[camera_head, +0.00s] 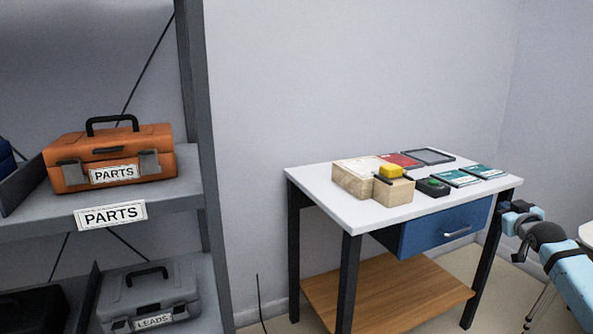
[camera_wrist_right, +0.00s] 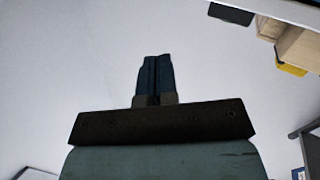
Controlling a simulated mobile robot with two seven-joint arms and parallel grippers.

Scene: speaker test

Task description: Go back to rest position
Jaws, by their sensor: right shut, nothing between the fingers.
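My right gripper (camera_head: 506,208) is at the right of the head view, by the front right corner of a white-topped table (camera_head: 330,185). In the right wrist view its two dark fingers (camera_wrist_right: 155,62) are together with nothing between them, and a pale wall fills most of the background. My light-blue right arm comes in from the right edge. My left gripper is not in any view.
The table holds a wooden block (camera_head: 352,180), a yellow item (camera_head: 390,171), a dark device (camera_head: 433,187) and teal cards (camera_head: 457,178). It has a blue drawer (camera_head: 445,230). A grey shelf (camera_head: 190,187) with an orange parts case (camera_head: 70,177) stands left. Open floor lies between.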

